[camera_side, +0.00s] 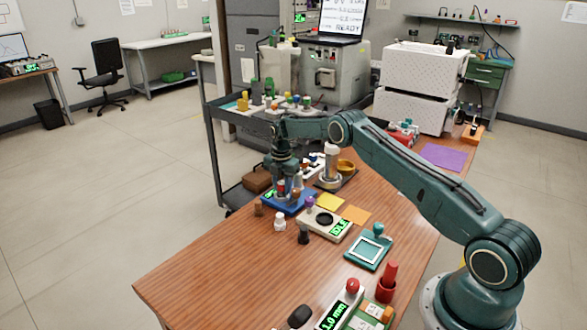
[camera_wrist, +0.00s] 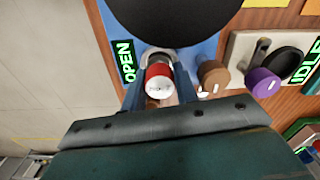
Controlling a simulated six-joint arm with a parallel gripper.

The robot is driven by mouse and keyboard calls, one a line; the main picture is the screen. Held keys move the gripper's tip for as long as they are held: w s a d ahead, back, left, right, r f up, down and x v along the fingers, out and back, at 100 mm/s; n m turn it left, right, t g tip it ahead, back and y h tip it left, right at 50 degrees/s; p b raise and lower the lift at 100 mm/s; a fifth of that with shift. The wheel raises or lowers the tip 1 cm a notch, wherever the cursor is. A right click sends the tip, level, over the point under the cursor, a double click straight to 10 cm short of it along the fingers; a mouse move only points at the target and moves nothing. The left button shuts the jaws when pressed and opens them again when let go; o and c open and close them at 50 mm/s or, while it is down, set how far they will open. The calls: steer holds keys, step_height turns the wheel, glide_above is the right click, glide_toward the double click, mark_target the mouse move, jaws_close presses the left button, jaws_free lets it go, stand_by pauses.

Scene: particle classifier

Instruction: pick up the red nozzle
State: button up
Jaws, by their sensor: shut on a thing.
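The red nozzle (camera_wrist: 158,80), a short red cylinder with a pale end, is between my gripper's two fingers in the wrist view. My gripper (camera_wrist: 160,88) is shut on it, with a finger against each side. In the side view my gripper (camera_side: 287,188) points down over a blue device (camera_side: 296,207). The wrist view also shows the blue device (camera_wrist: 205,48) with a green OPEN display (camera_wrist: 125,60). The nozzle is too small and covered to make out clearly in the side view, and I cannot tell whether it is clear of the device.
A brown cylinder (camera_wrist: 212,76) and a purple knob (camera_wrist: 264,82) are close to the right of the fingers. A white scale (camera_side: 324,222) with an IDLE display, a white piece (camera_side: 280,221) and a black piece (camera_side: 304,234) stand nearby. The table's front left (camera_side: 215,275) is clear.

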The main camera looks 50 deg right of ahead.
mark_target(282, 183)
steer(key=shift+r, duration=0.2)
step_height(282, 183, up, 20)
steer(key=shift+f, duration=0.2)
stand_by(0.4)
steer(key=shift+d, duration=0.1)
stand_by(0.5)
